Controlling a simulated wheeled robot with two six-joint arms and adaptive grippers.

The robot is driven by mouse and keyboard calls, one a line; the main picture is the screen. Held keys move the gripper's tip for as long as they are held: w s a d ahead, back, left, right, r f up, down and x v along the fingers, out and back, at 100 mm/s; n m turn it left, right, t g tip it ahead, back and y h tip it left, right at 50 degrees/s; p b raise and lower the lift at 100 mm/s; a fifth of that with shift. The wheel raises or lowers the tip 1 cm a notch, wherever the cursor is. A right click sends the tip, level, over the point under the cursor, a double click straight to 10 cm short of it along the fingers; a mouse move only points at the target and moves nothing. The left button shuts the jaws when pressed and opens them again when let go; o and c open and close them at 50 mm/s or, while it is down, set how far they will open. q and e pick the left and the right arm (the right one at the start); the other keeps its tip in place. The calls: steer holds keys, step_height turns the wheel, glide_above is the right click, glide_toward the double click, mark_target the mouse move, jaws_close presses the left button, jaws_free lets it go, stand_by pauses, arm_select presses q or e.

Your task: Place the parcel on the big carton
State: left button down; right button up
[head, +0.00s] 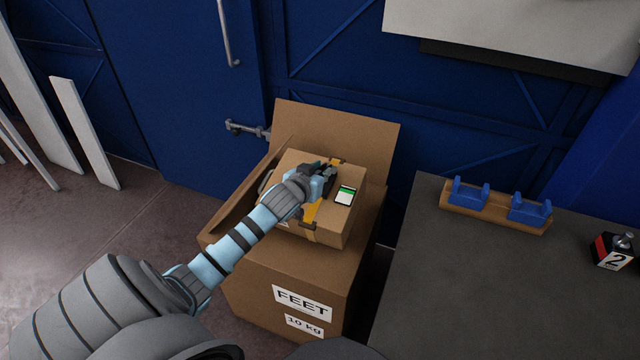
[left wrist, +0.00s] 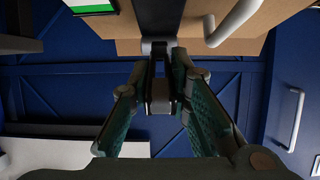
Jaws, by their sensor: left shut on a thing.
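The parcel (head: 338,216) is a brown box with yellow tape and a white-and-green label. In the head view it is at the top of the big carton (head: 252,290), which is marked FEET and 10 kg. It looks level; whether its underside touches the carton is hidden. My left gripper (head: 324,174) is at the parcel's top and shut on it; the arm hides part of the parcel. In the left wrist view the fingers (left wrist: 160,85) show close up, with the parcel's brown surface (left wrist: 130,46) at the top edge; the grip point is unclear. My right gripper is not in view.
The carton's flaps stand open, a tall one (head: 340,130) behind the parcel. A dark grey table (head: 440,290) stands at right with a wooden block with blue holders (head: 495,207) and a small box marked 2 (head: 612,252). A blue wall (head: 170,80) closes the back.

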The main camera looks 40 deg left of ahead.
arm_select(q)
step_height(320, 180, down, 5)
steer(key=shift+s+f+b, duration=0.1)
steer(key=shift+b, duration=0.75)
steer(key=c, duration=1.6)
jaws_free()
steer(key=shift+o, duration=0.6)
steer(key=shift+s+d+r+p, duration=0.15)
steer(key=shift+s+r+p, duration=0.15)
steer(key=shift+s+p, duration=0.05)
steer(key=p+v, duration=0.3)
steer(key=v, duration=0.8)
